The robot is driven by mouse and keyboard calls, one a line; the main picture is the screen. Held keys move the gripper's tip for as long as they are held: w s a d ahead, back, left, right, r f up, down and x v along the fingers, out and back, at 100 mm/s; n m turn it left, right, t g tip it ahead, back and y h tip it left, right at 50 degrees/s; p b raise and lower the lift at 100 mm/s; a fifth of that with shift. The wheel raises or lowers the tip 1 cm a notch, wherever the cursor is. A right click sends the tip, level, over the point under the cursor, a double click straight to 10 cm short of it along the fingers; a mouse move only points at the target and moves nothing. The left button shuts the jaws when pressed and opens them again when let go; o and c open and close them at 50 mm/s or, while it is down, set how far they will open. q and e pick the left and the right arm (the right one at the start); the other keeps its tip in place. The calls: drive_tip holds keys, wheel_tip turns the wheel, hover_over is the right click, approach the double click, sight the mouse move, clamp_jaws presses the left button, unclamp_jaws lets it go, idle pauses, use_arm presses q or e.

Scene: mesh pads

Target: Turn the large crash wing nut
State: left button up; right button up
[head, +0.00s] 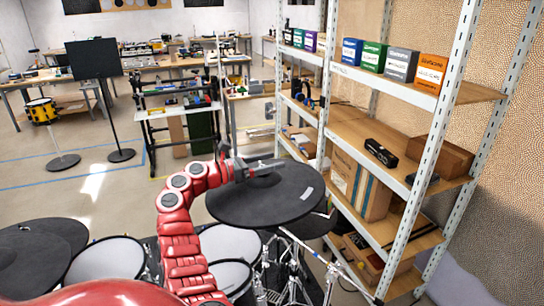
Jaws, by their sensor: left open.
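A large black mesh crash pad (265,203) sits on a stand in the middle of the head view, with a light label near its right edge. My left gripper (264,168), on the red arm, is at the far part of this pad, its grey fingers pointing right. It is open. I cannot make out the wing nut; it is too small or hidden by the gripper. I cannot tell whether the fingers are around it or touch the pad. My right gripper is not in view.
A metal shelf unit (448,105) with boxes stands close on the right. White-topped drums (108,260) and other black pads (25,262) are at the lower left. Metal stand legs (292,265) are below the crash pad. Open floor (125,190) lies beyond the drums on the left.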

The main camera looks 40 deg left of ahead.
use_arm(q)
drive_tip(key=shift+w+d, duration=0.1)
drive_tip(key=shift+w, duration=0.15)
clamp_jaws()
drive_tip(key=m+g+h+b, duration=0.1)
drive_tip(key=m+h+b, duration=0.1)
drive_tip(key=b, duration=0.7)
drive_tip(key=shift+s+h+b, duration=0.2)
drive_tip(key=shift+h+b, duration=0.2)
drive_tip(key=shift+r+m+g+h+b, duration=0.1)
drive_tip(key=shift+m+g+h+b, duration=0.2)
drive_tip(key=shift+b, duration=0.05)
drive_tip(key=shift+d+m+g+h+b, duration=0.25)
drive_tip(key=shift+m+g+h+b, duration=0.05)
drive_tip(key=shift+b, duration=0.1)
